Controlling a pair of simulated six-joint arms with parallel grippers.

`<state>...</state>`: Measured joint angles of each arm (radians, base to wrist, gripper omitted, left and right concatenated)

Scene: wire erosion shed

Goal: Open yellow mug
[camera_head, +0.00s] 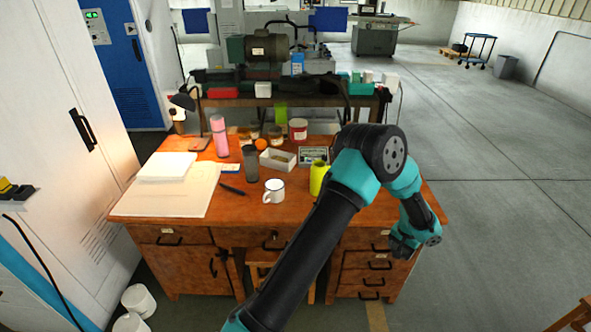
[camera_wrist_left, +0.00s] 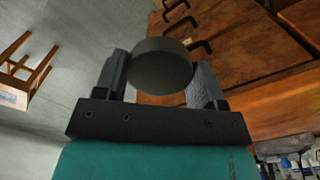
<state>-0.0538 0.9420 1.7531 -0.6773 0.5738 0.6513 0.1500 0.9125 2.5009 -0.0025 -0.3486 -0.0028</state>
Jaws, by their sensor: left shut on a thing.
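The yellow mug (camera_head: 319,178) stands upright on the wooden desk, right of the middle, partly hidden behind my arm. No lid shows on it, but its rim is too small to make out clearly. My left gripper (camera_head: 405,243) is at the desk's right front, by the drawers and apart from the mug. In the left wrist view my left gripper (camera_wrist_left: 160,62) is shut on a dark round lid (camera_wrist_left: 162,75), held between both fingers. The lid cannot be made out in the head view. My right gripper is not in view.
The desk (camera_head: 290,212) also holds a white enamel mug (camera_head: 273,193), dark tumbler (camera_head: 250,163), pink bottle (camera_head: 219,137), white tray (camera_head: 277,159), jars and papers (camera_head: 165,190). A stool (camera_wrist_left: 25,75) shows in the left wrist view. Open floor (camera_head: 500,180) lies right of the desk.

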